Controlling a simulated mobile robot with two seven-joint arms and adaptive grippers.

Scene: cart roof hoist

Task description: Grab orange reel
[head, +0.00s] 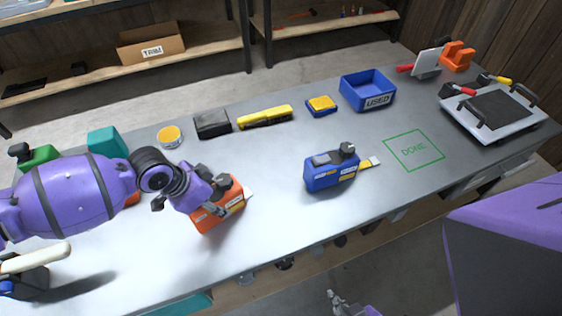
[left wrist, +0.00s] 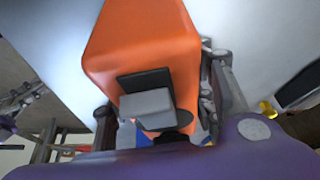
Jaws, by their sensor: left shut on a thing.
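The orange reel (head: 218,213) is a boxy orange case with a pale tip at its right end, at the middle left of the grey bench. My left gripper (head: 214,194) is closed around it from above, hiding part of its top. In the left wrist view the orange reel (left wrist: 145,45) sits between the fingers, with a grey and black block on its near face. I cannot tell whether it touches the bench. My right gripper (head: 345,303) shows only partly at the bottom edge, empty-looking and away from the bench top; its opening is unclear.
A blue reel (head: 332,171) with a yellow tape end lies right of the orange one, beside a green DONE square (head: 414,150). A blue USED bin (head: 368,91), a yellow tool (head: 265,117) and a black box (head: 212,124) line the back. A grill-like tray (head: 493,110) stands far right.

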